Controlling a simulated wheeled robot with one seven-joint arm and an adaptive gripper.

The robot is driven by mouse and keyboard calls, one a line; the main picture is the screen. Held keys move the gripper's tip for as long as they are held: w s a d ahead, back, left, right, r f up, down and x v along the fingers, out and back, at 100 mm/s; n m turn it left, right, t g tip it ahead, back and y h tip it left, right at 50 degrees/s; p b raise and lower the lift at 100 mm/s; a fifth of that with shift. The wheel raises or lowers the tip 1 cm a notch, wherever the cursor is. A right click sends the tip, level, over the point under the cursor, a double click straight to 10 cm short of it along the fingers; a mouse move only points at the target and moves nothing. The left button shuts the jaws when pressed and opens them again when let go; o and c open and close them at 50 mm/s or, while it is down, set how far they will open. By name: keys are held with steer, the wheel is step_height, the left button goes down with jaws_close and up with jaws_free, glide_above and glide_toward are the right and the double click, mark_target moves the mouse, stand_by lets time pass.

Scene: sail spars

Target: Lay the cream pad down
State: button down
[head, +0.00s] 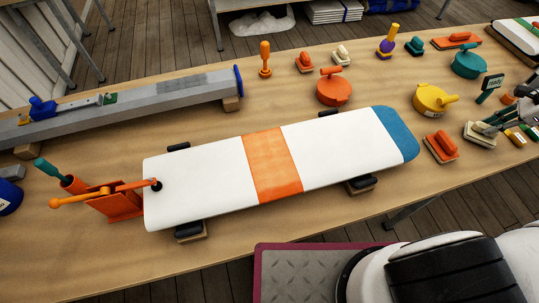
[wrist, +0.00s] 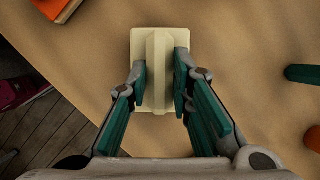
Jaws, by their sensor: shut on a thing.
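The cream pad (wrist: 160,40) is a flat block with a raised ridge along its middle. My gripper (wrist: 160,72) is shut on that ridge, one teal-padded finger on each side. In the head view the cream pad (head: 477,134) shows near the right end of the wooden table (head: 300,90), with my gripper (head: 487,127) at its right. The pad looks level and lies at or close above the tabletop; I cannot tell whether it touches. The fingers hide part of it.
An orange pad (head: 441,147) stands just left of the cream pad. A yellow round pot (head: 431,98) and a green sign (head: 489,86) are behind. A white board (head: 210,180) with orange band and blue end lies on supports at the left. Small blocks (head: 515,136) are close on the right.

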steer(key=shift+f, duration=0.25)
steer(key=c, duration=1.3)
jaws_free()
steer(key=shift+c, duration=0.2)
steer(key=v, duration=1.2)
